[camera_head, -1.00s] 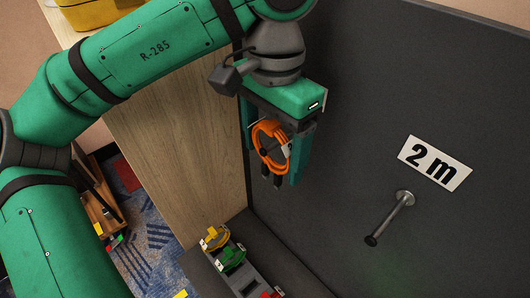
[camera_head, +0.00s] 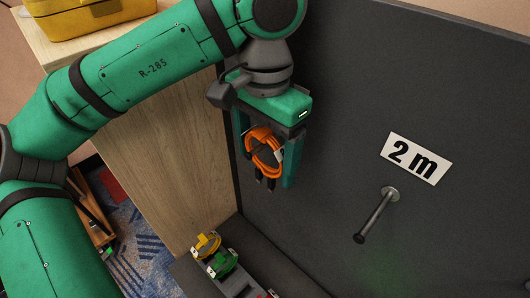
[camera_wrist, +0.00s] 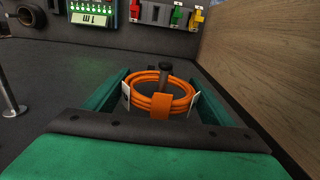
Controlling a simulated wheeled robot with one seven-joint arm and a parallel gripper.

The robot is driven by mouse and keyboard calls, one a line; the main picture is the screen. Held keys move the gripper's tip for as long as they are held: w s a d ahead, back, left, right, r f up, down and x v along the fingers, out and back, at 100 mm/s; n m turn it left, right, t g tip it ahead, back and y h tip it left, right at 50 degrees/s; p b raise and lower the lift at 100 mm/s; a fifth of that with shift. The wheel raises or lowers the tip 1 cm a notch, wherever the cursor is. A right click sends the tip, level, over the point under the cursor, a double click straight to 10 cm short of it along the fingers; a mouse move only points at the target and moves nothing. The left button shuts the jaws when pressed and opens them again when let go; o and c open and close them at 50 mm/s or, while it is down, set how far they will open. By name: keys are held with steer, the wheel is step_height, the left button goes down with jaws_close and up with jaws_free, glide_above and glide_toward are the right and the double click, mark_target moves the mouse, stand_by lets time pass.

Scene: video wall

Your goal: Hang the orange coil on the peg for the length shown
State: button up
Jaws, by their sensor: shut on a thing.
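The orange coil (camera_head: 264,138) is between the green fingers of my gripper (camera_head: 266,160), which is shut on it. In the wrist view the coil (camera_wrist: 160,83) shows as a stacked ring with an orange band at its near side. A dark-headed post shows at the ring's middle; I cannot tell whether it passes through the coil. A metal peg (camera_head: 374,217) with a dark tip sticks out of the dark panel, right of my gripper and apart from it. Above the peg is a white label reading "2 m" (camera_head: 415,158).
The dark panel (camera_head: 330,90) is otherwise bare around the peg. A wooden side (camera_head: 170,150) stands left of it. Below, a dark ledge holds a yellow piece (camera_head: 206,244) and a green piece (camera_head: 222,264). A yellow case (camera_head: 80,18) sits at the upper left.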

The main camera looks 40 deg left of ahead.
stand_by(0.3)
steer(key=o, duration=1.6)
steer(key=shift+c, duration=0.2)
step_height(320, 180, up, 11)
steer(key=shift+w+f, duration=0.1)
